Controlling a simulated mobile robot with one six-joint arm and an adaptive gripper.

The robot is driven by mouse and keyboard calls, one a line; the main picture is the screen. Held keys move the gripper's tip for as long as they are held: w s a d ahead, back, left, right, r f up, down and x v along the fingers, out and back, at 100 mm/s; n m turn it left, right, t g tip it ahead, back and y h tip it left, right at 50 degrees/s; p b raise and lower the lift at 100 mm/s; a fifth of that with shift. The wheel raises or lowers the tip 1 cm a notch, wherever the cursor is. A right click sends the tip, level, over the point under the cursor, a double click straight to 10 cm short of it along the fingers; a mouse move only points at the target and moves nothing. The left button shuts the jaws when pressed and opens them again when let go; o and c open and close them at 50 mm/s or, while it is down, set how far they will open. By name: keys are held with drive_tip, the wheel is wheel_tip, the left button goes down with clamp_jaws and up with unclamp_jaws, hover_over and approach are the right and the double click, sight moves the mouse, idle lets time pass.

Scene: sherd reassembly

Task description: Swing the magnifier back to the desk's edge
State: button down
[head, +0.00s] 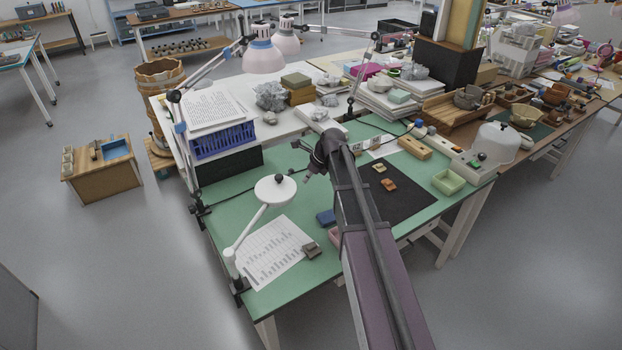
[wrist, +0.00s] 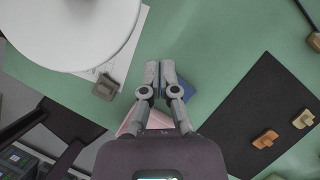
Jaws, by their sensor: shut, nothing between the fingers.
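The magnifier (head: 275,189) has a round white head on a white jointed arm, clamped at the desk's front left edge. Its head stands out over the green desk (head: 300,286), above the upper part of a printed sheet. In the wrist view the magnifier head (wrist: 65,25) fills the top left corner. My gripper (head: 308,175) is just right of the magnifier head in the head view, apart from it. In the wrist view my gripper (wrist: 160,68) has its fingertips together with nothing between them, pointing over the green desktop. My arm hides part of the desk.
A printed sheet (head: 272,256), a grey-brown block (head: 311,249) and a blue block (head: 326,217) lie near the magnifier. A black mat (head: 408,190) with orange and tan sherds lies to the right. Clamped lamps (head: 264,57) and a blue crate (head: 222,140) stand behind.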

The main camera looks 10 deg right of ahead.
drive_tip(key=shift+w+a+f+b, duration=0.15)
drive_tip(key=shift+w+a+f, duration=0.1)
drive_tip(key=shift+w+a, duration=0.35)
drive_tip(key=shift+w+a+f+b, duration=0.1)
drive_tip(key=shift+w+a+f, duration=0.1)
drive_tip(key=shift+w+a, duration=0.4)
drive_tip(key=shift+w+a+f+b, duration=0.15)
drive_tip(key=shift+w+a+f, duration=0.15)
drive_tip(key=shift+a, duration=0.5)
drive_tip(key=shift+w, duration=0.1)
drive_tip(key=w+a+n+g, duration=0.2)
drive_tip(key=w+a+n, duration=0.2)
drive_tip(key=a, duration=0.8)
drive_tip(key=w+a+n+g+y, duration=0.1)
drive_tip(key=w+a+n, duration=0.3)
drive_tip(key=a, duration=0.8)
drive_tip(key=shift+w+n+g, duration=0.3)
drive_tip(key=shift+g, duration=0.1)
